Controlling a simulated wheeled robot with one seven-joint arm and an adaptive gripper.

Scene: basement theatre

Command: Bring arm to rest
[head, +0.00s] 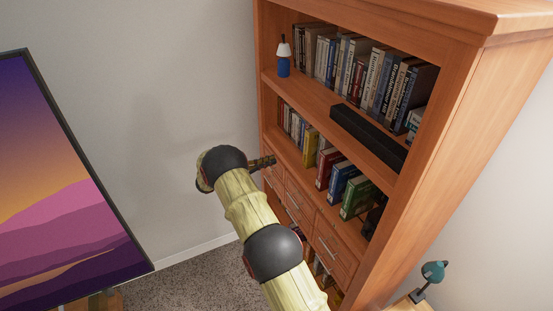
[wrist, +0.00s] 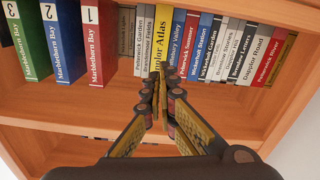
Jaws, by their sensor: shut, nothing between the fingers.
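My arm reaches out from the bottom of the head view toward a wooden bookcase (head: 465,120). My gripper (head: 268,162) is small there, at the bookcase's front by the middle shelf, partly hidden by my arm. In the wrist view my gripper (wrist: 158,88) is shut and empty, its fingers pointing at the shelf (wrist: 95,119). A yellow book (wrist: 163,35) stands upright straight beyond the fingertips. I cannot tell whether the fingertips touch anything.
A black bar (head: 368,135) and a blue bottle-like object (head: 284,60) sit on the upper shelf. A large screen (head: 65,190) stands left. Bare wall and open carpet lie between.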

